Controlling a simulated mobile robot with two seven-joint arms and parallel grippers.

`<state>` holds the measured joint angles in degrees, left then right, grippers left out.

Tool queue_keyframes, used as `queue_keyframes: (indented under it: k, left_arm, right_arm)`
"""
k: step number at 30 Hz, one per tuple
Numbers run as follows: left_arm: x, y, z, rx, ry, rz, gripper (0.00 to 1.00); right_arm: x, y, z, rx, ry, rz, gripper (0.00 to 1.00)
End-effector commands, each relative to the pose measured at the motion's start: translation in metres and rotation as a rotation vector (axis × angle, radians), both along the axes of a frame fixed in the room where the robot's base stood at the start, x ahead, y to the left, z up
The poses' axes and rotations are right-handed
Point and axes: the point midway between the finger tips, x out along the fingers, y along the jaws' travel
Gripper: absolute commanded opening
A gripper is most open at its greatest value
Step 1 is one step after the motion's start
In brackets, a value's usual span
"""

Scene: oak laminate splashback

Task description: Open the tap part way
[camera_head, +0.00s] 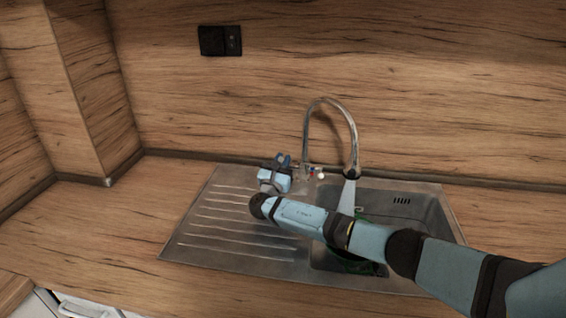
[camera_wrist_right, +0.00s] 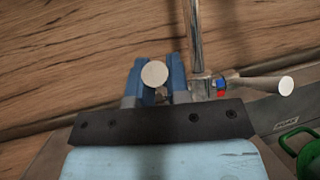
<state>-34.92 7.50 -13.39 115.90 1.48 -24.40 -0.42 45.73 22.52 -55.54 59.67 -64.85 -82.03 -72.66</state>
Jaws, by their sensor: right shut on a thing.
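The chrome tap (camera_head: 330,102) stands behind the sink, with a tall curved spout over the basin. A pale stream, which looks like running water (camera_head: 347,197), drops from the spout. My right gripper (camera_head: 283,160) is just left of the tap's base. In the right wrist view its blue fingers (camera_wrist_right: 155,80) are shut on a tap handle with a round pale end (camera_wrist_right: 154,73). A second lever with a pale tip (camera_wrist_right: 286,85) sticks out to the right, beside a red and blue mark (camera_wrist_right: 221,88). My left gripper is not in view.
The steel sink (camera_head: 215,222) has a ribbed drainer on the left and a basin on the right. A green thing (camera_head: 352,264) lies in the basin, partly hidden by my right arm. A black socket (camera_head: 220,40) is on the wooden splashback. The counter at left is clear.

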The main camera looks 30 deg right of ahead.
Motion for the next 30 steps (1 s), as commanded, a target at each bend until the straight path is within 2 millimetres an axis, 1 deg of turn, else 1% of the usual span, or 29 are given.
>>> queue_keyframes:
  k: [1, 2, 3, 5, 13, 17, 21, 30]
  left_arm:
    - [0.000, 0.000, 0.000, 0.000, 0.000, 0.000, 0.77]
    - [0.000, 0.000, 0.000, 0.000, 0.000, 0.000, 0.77]
    - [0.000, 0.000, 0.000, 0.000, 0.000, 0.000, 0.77]
    - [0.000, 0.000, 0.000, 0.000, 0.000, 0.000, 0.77]
    - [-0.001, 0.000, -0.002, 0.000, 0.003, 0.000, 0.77]
    - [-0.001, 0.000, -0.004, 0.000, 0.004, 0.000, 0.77]
    - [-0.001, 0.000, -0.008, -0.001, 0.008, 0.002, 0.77]
    - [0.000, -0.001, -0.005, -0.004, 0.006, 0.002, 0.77]
  right_arm:
    - [0.000, 0.000, 0.000, 0.000, 0.000, 0.000, 0.00]
    - [0.000, 0.000, 0.000, 0.000, 0.000, 0.000, 0.19]
    - [0.000, 0.000, 0.000, 0.000, 0.000, 0.000, 0.28]
    - [0.000, 0.000, 0.000, 0.001, 0.001, 0.000, 0.42]
    - [0.000, 0.000, 0.000, 0.001, 0.001, 0.000, 0.42]
    - [-0.005, 0.006, -0.004, 0.003, 0.001, 0.002, 0.42]
    - [-0.020, 0.023, -0.014, 0.004, 0.002, 0.003, 0.42]
    - [-0.067, 0.078, -0.012, 0.004, 0.001, 0.002, 0.42]
